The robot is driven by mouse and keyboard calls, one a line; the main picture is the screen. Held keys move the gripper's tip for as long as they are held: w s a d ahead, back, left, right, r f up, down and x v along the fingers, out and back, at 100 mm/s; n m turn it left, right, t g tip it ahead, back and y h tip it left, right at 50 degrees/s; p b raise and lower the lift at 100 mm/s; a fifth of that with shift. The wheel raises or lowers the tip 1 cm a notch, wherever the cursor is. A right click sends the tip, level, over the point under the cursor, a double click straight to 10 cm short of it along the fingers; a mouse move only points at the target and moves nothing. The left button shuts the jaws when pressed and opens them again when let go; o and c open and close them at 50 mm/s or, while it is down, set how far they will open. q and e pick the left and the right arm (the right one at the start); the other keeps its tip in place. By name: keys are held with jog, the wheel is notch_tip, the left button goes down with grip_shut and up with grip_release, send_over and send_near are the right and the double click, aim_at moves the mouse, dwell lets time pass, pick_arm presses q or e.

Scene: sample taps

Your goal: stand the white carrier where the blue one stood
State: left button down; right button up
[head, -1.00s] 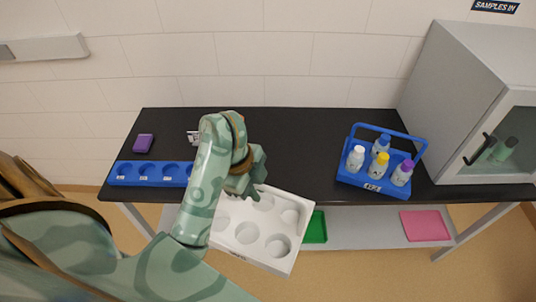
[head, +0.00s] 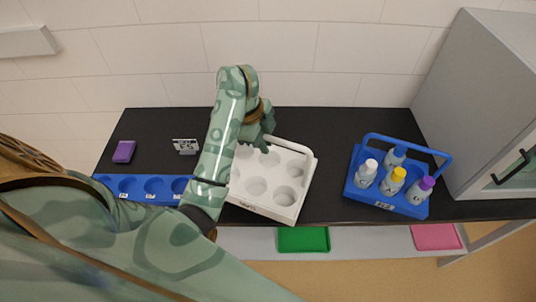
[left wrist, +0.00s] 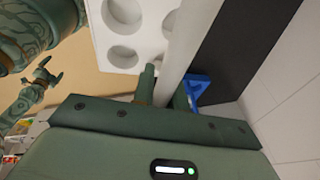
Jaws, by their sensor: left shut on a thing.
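The white carrier (head: 257,187) is an empty tray with round holes and a raised handle. In the head view it is over the black bench, near the front edge. I cannot tell whether it touches the top. My left gripper (head: 268,143) is shut on its handle; the left wrist view shows the fingers (left wrist: 163,88) at the white handle bar (left wrist: 185,50). The blue carrier (head: 388,190) stands upright on the bench at the right, holding several capped bottles. My right gripper (left wrist: 46,72) shows small in the left wrist view; its jaw state is unclear.
A blue rack (head: 137,188) lies along the bench's front left, partly hidden by my arm. A purple block (head: 124,151) and a small sign (head: 185,146) are behind it. A grey cabinet (head: 470,100) stands right. Green (head: 303,239) and pink (head: 436,236) trays lie below. The back middle is clear.

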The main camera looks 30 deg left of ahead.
pick_arm(q)
jog(key=w+f, duration=0.1)
jog(key=f, duration=0.2)
jog(key=w+a+f+b, duration=0.1)
jog(key=f, duration=0.2)
jog(key=w+a+f+b, duration=0.1)
jog(key=w+f, duration=0.1)
jog(key=shift+w+f, duration=0.1)
jog(key=shift+f, duration=0.3)
jog(key=c, duration=1.8)
grip_release()
jog(key=shift+f, duration=0.15)
jog(key=o, duration=0.4)
